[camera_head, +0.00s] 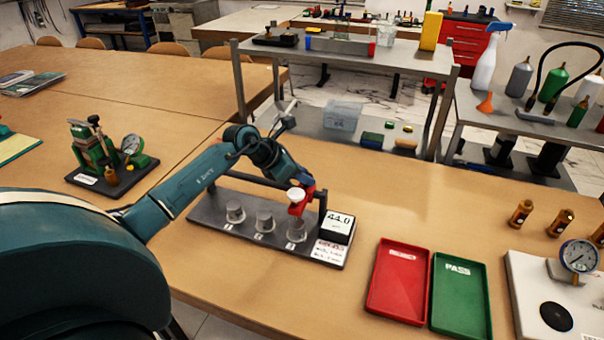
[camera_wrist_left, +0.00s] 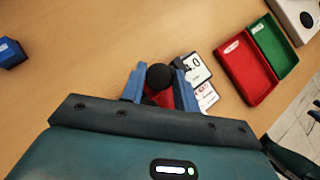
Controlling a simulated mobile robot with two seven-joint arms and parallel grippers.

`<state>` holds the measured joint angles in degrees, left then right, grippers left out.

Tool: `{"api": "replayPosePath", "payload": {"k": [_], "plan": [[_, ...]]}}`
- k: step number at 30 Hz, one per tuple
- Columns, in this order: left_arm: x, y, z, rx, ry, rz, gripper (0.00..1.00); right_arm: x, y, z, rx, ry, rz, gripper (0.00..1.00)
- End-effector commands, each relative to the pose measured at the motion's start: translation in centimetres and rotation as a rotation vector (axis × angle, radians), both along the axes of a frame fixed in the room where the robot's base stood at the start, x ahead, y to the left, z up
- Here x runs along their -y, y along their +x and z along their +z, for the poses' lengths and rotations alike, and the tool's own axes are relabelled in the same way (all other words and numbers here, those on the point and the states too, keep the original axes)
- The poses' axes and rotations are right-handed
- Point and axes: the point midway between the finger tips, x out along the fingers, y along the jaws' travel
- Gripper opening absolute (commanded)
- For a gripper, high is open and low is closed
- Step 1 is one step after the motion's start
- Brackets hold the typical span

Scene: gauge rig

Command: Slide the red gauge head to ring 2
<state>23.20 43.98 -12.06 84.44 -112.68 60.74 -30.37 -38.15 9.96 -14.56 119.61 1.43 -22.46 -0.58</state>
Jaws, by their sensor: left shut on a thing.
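The gauge rig has a dark base plate (camera_head: 205,212) with a dark rail (camera_head: 250,183) along its back. The red gauge head (camera_head: 297,208) is at the rail's right end, above the rightmost of three grey cylinders. The middle grey cylinder (camera_head: 264,221) and left grey cylinder (camera_head: 235,212) have nothing above them. Small labels in front are too small to read surely. My left gripper (camera_head: 298,188) is shut on the gauge head. In the left wrist view its blue fingers (camera_wrist_left: 160,84) flank the head's black knob (camera_wrist_left: 160,76).
A display (camera_head: 340,224) reading about 44.0 stands at the rig's right end. Beyond it lie a red tray (camera_head: 400,285) and a green PASS tray (camera_head: 460,300). A dial gauge stand (camera_head: 578,258) is far right. A green fixture (camera_head: 95,150) stands left. My left arm crosses above the rig.

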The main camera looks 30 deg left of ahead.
Motion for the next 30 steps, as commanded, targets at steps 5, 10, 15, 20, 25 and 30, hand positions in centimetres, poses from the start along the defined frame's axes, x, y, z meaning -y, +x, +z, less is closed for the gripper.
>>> {"api": "replayPosePath", "payload": {"k": [5, 10, 15, 20, 25, 30], "plan": [[0.0, 0.0, 0.0, -0.001, 0.001, 0.0, 0.09, 0.0, 0.0, 0.0, 0.0, 0.0, 0.001, 0.36], [0.0, 0.0, 0.0, -0.001, 0.001, 0.0, 0.0, 0.0, 0.0, 0.1, 0.001, 0.0, 0.001, 0.36], [-0.4, -0.1, -0.2, -0.002, 0.001, 0.001, 0.0, -0.1, 0.0, -0.1, 0.003, 0.002, 0.002, 0.36], [-3.5, -0.8, -0.7, -0.003, 0.008, 0.005, 0.0, -0.3, 0.1, -1.4, 0.012, 0.012, 0.004, 0.36], [-7.3, -1.7, -0.7, -0.004, 0.007, 0.005, 0.0, -0.9, 0.1, -2.1, 0.028, 0.045, 0.014, 0.36], [-8.8, -2.1, -0.2, -0.002, 0.002, 0.002, 0.0, -1.1, 0.1, -2.2, 0.027, 0.07, 0.01, 0.36]]}}
